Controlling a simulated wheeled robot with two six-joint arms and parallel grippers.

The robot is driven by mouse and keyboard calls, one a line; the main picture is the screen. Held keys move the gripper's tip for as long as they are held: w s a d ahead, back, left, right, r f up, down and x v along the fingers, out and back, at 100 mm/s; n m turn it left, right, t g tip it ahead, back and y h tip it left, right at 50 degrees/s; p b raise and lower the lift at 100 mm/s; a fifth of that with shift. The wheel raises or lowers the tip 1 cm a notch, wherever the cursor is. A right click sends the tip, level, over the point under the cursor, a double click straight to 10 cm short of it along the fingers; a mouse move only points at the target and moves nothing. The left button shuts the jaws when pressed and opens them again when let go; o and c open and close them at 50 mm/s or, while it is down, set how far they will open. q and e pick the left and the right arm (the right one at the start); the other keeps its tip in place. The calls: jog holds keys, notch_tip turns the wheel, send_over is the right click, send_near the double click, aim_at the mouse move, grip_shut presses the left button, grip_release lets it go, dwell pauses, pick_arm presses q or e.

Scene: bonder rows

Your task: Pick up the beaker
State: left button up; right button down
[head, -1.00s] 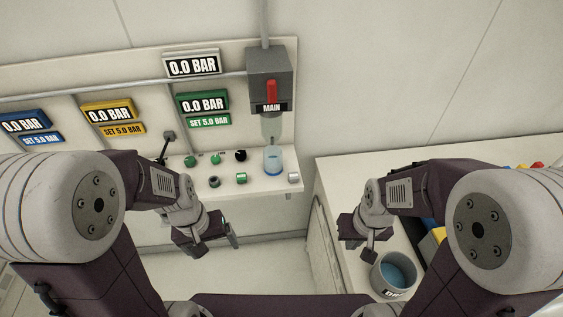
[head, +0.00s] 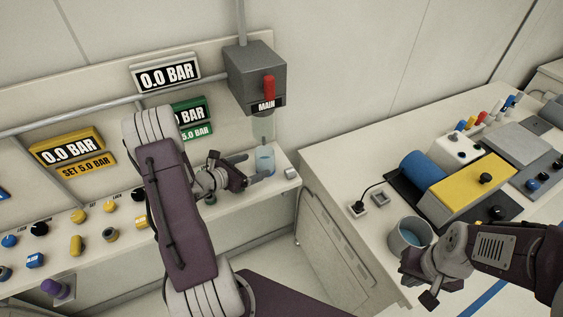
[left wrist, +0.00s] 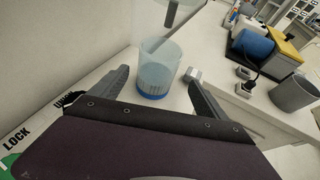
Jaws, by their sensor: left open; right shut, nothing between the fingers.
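The beaker (head: 265,160) is a clear cup with blue at its bottom. It stands upright on the panel's shelf, below the grey MAIN box, in the head view. In the left wrist view the beaker (left wrist: 157,68) stands just beyond and between my left gripper's fingers. My left gripper (head: 262,168) is open and empty, reaching toward the beaker from the left; contact cannot be told. My right gripper (head: 415,290) is shut and empty over the right bench, near a grey bucket.
The grey MAIN box (head: 258,78) with a red lever hangs above the beaker, with a clear tube under it. A small grey knob (head: 291,173) is right of the beaker. The right bench holds the grey bucket (head: 408,233) and a yellow machine (head: 470,190).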

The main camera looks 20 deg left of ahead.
aim_at(258, 163)
pick_arm(q)
jog(key=shift+w+f, duration=0.25)
jog(key=shift+w, duration=0.55)
jog(key=shift+p+x, duration=0.55)
jog(key=shift+x, duration=0.6)
jog(key=shift+w+d+f, duration=0.15)
jog(key=shift+w+d, duration=0.05)
jog(key=shift+w, duration=0.25)
jog(key=p+x, duration=0.1)
jog(key=x, duration=0.3)
jog(key=shift+w+p, duration=0.15)
jog(key=shift+p, duration=0.2)
jog(key=shift+w+d, duration=0.1)
jog(key=shift+w, duration=0.25)
jog(key=c, duration=1.6)
pick_arm(e)
jog(key=shift+w+d+r, duration=0.1)
jog(key=shift+w+r, duration=0.05)
jog(key=shift+r, duration=0.5)
jog(key=shift+w+d+r, duration=0.1)
jog(key=shift+r, duration=0.5)
pick_arm(q)
jog(key=shift+c, duration=0.2)
